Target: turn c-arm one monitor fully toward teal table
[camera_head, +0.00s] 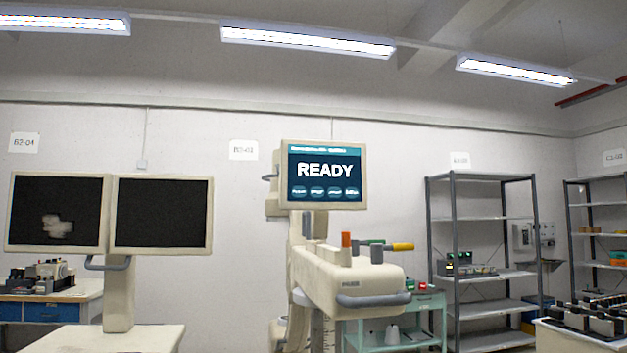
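The C-arm (345,277) stands in the middle of the view, a cream body with a grey front handle and orange, grey and yellow parts on top. Its monitor (324,174) sits above the body, lit, reading "READY", and its screen faces me, slightly angled. A small grey handle shows at the monitor's left edge. A teal table (428,303) stands behind and to the right of the C-arm, partly hidden by it, with small items on it. Neither of my grippers is in view.
A cream stand with two dark screens (160,215) is at the left. A blue-drawer bench (45,309) with equipment is behind it. A light-topped cart (580,335) with black items is at the lower right.

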